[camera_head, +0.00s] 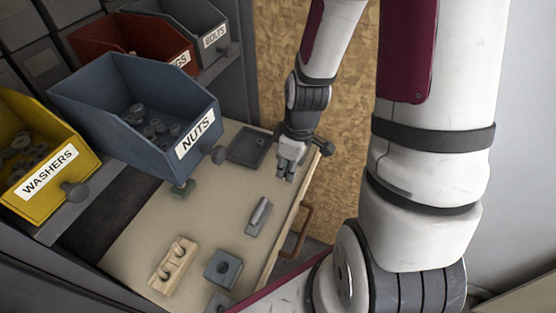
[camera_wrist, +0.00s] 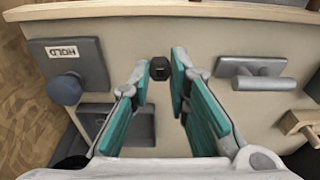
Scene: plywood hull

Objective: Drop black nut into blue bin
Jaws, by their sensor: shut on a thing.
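The black nut (camera_wrist: 159,68) shows in the wrist view as a small dark piece between my fingertips. My gripper (camera_wrist: 160,72) has teal finger pads and is shut on the nut, above the tan work surface. In the head view my gripper (camera_head: 289,168) points down over the far right part of that surface; the nut cannot be made out there. The blue bin (camera_head: 130,143), labelled NUTS, stands to the left of my gripper, tilted open, with several grey nuts inside. My gripper is apart from the bin.
A yellow WASHERS bin (camera_head: 57,204) stands left of the blue bin, and red (camera_head: 92,36) and grey BOLTS (camera_head: 213,63) bins behind.

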